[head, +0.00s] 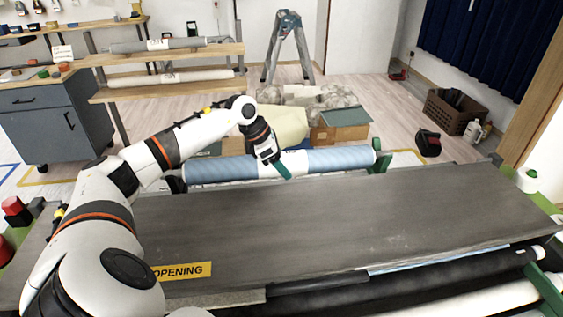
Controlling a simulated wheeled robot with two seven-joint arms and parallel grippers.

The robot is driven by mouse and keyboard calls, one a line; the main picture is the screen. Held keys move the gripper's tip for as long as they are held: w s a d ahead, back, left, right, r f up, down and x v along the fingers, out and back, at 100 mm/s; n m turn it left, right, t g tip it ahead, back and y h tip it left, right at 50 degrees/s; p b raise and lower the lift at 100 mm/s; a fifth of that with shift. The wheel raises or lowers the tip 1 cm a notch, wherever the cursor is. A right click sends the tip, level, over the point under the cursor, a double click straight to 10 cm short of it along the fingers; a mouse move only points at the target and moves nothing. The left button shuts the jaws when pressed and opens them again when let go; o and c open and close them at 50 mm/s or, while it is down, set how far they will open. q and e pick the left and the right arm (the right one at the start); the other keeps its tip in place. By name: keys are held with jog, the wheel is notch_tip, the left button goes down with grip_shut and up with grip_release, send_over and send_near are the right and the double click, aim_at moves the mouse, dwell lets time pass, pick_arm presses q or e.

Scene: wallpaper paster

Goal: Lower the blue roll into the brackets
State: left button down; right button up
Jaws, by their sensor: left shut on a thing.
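The blue roll (340,158) lies sideways just beyond the far edge of the grey machine top, its right end slightly higher in the picture. My left gripper (282,172) is shut on the roll near its middle, where a pale band shows. A green bracket (382,160) stands at the roll's right end. A dark support (174,185) shows at the left end, partly hidden by my arm. I cannot tell whether the roll's ends rest in the brackets or sit just above them. My right gripper is not in view.
The wide grey machine top (350,215) is bare, with a yellow "OPENING" label (182,271) at its front. Behind the roll are a cardboard box (340,124) and a stepladder (286,50). A shelf (170,85) with rolls stands at the back left.

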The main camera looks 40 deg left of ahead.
pick_arm(q)
jog(key=shift+f, duration=0.2)
jog(key=shift+c, duration=1.9)
grip_release()
jog(key=shift+o, duration=0.5)
jog(key=shift+s+f, duration=0.1)
jog(key=shift+f, duration=0.15)
jog(key=b+v, duration=0.2)
jog(key=v, duration=1)
jog(key=shift+r, duration=0.25)
